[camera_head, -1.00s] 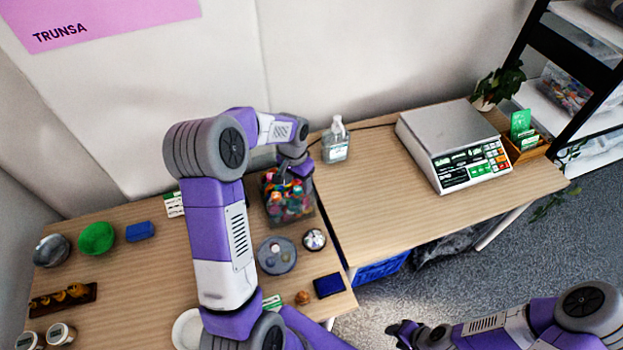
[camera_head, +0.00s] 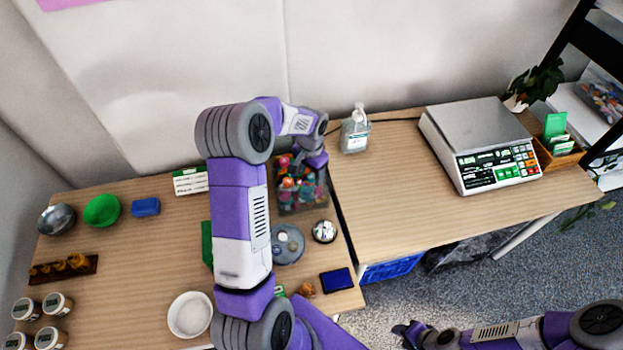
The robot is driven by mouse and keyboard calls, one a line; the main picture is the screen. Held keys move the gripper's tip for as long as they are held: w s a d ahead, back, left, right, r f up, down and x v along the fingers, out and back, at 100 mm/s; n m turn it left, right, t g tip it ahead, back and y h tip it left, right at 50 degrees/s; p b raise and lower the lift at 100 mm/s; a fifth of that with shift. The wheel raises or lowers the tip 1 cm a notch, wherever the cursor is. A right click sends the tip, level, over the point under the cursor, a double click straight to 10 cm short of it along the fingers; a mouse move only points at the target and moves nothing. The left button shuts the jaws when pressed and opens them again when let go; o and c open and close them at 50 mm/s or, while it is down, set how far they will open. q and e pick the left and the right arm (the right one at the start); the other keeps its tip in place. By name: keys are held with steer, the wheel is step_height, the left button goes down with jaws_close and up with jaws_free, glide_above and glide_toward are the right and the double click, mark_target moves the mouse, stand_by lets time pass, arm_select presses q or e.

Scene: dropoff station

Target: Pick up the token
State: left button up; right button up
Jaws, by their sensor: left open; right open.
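No single token can be made out for sure. A round grey dish (camera_head: 289,240) on the left table holds small round pieces too small to identify. A clear bin (camera_head: 302,206) behind it is full of small colourful items. My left gripper (camera_head: 297,174) points down at the top of this bin, open; its fingertips are hard to make out against the contents. My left arm hides part of the table left of the dish. My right gripper (camera_head: 403,333) is open and empty low in the picture, over the floor, far from the bin.
A silver bell (camera_head: 324,231), dark blue box (camera_head: 337,280) and white bowl (camera_head: 190,315) are nearby. A sanitizer bottle (camera_head: 355,134) and a scale (camera_head: 484,148) stand on the right table (camera_head: 400,210), whose front is clear. Bowls, a blue block and jars stand at left.

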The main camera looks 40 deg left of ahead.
arm_select(q)
steer(key=shift+f, duration=0.4)
steer(key=c, duration=1.1)
steer(key=shift+r, duration=0.1)
